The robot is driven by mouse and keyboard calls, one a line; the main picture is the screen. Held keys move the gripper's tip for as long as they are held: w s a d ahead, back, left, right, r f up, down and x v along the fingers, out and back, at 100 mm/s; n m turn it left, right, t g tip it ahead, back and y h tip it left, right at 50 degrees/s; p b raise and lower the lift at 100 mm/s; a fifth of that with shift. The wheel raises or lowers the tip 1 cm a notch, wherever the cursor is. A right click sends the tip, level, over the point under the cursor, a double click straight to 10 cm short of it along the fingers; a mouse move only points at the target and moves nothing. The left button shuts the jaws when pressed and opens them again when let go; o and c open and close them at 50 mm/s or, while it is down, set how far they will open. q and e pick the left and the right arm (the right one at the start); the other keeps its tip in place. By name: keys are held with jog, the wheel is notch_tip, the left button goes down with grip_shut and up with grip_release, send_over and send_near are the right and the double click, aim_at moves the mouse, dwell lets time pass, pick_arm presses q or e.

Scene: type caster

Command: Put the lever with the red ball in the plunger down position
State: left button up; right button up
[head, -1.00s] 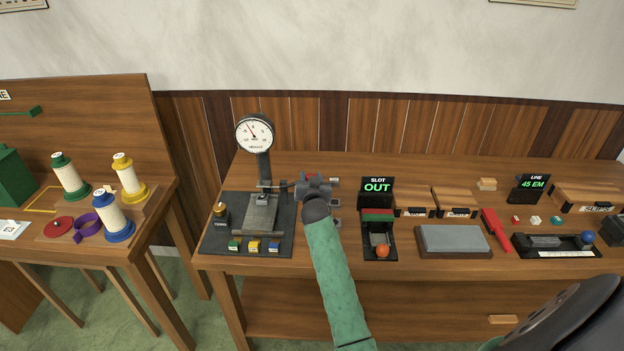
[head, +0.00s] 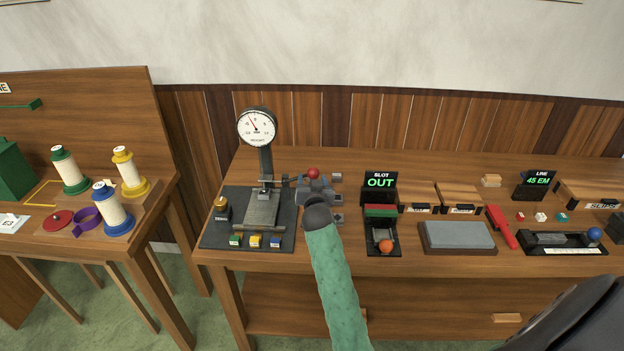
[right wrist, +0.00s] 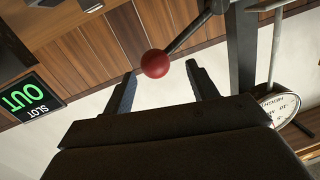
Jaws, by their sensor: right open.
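The red ball (head: 313,173) is on the end of a thin lever that reaches right from the dark dial gauge stand (head: 265,160). My right gripper (head: 315,185) is open by the ball, and it covers part of the lever in the head view. In the right wrist view the red ball (right wrist: 155,63) is at or just beyond the tips of my open right gripper (right wrist: 163,82), between the two fingers in the picture. I cannot tell whether it touches them. The lever rod (right wrist: 188,33) runs from the ball up and right to a dark pivot. My left gripper is not in view.
The gauge's dark mat (head: 215,240) holds several coloured blocks along its front. Right of my arm are a slot unit reading OUT (head: 380,182) with an orange ball, a grey stone (head: 457,235) and a red tool (head: 500,227). A table with thread spools (head: 112,215) is at left.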

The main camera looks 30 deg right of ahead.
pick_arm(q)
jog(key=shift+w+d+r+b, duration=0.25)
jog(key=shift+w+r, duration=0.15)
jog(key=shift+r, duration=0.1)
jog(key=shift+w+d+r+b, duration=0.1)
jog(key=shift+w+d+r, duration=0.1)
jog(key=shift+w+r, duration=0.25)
pick_arm(e)
jog(key=shift+v, duration=1.5)
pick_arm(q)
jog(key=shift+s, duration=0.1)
